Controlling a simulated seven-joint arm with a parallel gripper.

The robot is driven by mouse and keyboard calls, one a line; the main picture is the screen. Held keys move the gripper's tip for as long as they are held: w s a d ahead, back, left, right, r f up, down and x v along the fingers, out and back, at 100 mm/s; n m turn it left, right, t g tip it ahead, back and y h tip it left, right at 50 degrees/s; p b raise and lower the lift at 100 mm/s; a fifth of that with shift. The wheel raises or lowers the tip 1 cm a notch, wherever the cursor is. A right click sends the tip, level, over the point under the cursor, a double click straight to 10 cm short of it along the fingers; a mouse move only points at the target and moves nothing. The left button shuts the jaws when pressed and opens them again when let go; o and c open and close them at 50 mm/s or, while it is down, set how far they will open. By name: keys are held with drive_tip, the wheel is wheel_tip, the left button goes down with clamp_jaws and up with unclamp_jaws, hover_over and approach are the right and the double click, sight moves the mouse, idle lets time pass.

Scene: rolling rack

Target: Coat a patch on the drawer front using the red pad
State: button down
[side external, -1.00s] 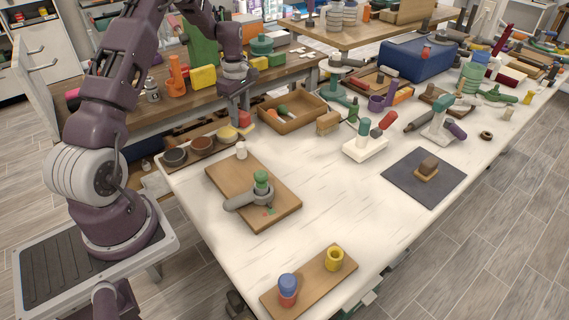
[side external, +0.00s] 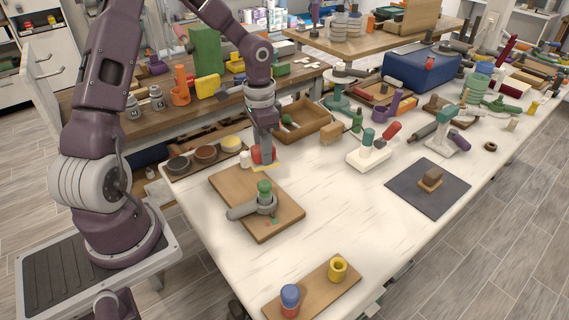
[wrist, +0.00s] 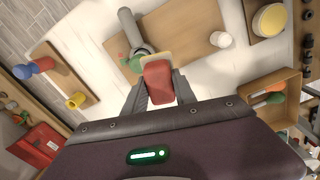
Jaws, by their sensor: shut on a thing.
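My gripper (side external: 262,155) is shut on the red pad (side external: 265,154), just above the far end of a wooden board (side external: 238,190). The pad's red back and pale yellow lower edge also show between the fingers in the wrist view (wrist: 157,80). The board lies flat on the white table and may be the drawer front; I cannot tell for sure. A grey clamp-like tool with a green knob (side external: 264,188) sits on it, with small green and red marks beside it. A wooden tray holds a dark cup (side external: 177,157), a brown cup (side external: 205,152) and a yellow cup (side external: 231,143).
An open wooden box (side external: 305,122) is behind my gripper. A white block with coloured handles (side external: 369,152) stands to the right. A board with blue and yellow pieces (side external: 315,288) lies in front. The table's middle is clear.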

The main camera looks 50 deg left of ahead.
drive_tip(key=s+a+f+m, duration=0.2)
drive_tip(key=a, duration=0.5)
drive_tip(key=s+a+f+m, duration=0.1)
drive_tip(key=s+a+m, duration=0.2)
drive_tip(key=a, duration=0.4)
drive_tip(key=shift+w+f, duration=0.15)
drive_tip(key=shift+f, duration=3.4)
drive_tip(key=shift+d+f, duration=0.45)
drive_tip(key=shift+f, duration=0.05)
drive_tip(key=shift+d+f, duration=0.1)
drive_tip(key=shift+d, duration=4.45)
drive_tip(key=shift+a, duration=4.85)
drive_tip(key=shift+w+a, duration=0.15)
drive_tip(key=shift+a, duration=0.05)
drive_tip(key=shift+w+d, duration=0.15)
drive_tip(key=shift+d, duration=4.75)
drive_tip(key=shift+a, duration=4.95)
wheel_tip(320, 180, up, 8)
drive_tip(key=shift+d, duration=0.1)
